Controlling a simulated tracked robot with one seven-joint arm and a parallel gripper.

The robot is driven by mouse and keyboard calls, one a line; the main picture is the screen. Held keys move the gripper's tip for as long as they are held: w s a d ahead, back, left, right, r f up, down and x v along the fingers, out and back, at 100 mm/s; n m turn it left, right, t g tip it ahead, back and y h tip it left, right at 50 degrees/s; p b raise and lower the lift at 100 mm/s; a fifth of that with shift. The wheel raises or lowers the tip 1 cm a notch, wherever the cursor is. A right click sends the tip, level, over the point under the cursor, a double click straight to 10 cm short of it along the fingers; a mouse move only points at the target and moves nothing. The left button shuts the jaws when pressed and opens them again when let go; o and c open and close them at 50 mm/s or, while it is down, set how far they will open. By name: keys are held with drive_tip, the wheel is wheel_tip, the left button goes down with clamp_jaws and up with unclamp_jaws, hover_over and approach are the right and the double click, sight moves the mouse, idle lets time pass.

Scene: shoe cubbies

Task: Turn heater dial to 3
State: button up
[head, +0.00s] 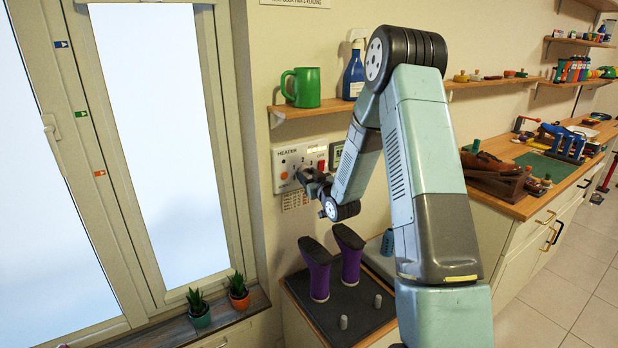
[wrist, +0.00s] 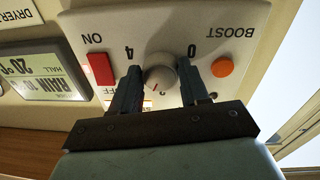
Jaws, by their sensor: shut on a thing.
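The heater panel (head: 290,155) is a white box on the wall below the shelf; in the wrist view it appears upside down. Its round grey dial (wrist: 161,74) sits between my two fingertips. My gripper (wrist: 160,80) is shut on the dial, one finger on each side; in the head view it is at the panel's front (head: 308,180). The dial's red mark points to the bottom of the wrist view, slightly left. The 4 and 0 are readable above the dial; the lower numerals are partly hidden by the fingers.
A red switch (wrist: 100,69) marked ON and an orange BOOST button (wrist: 222,67) flank the dial. A display (wrist: 44,71) is beside the panel. A shelf with a green mug (head: 303,87) and spray bottle (head: 354,72) hangs above.

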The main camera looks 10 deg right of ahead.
drive_tip(key=m, duration=0.6)
drive_tip(key=shift+m, duration=0.3)
idle(0.4)
drive_tip(key=o, duration=1.1)
drive_tip(key=shift+c, duration=0.2)
drive_tip(key=v, duration=1.3)
drive_tip(key=shift+s, duration=0.4)
drive_tip(key=shift+r, duration=0.2)
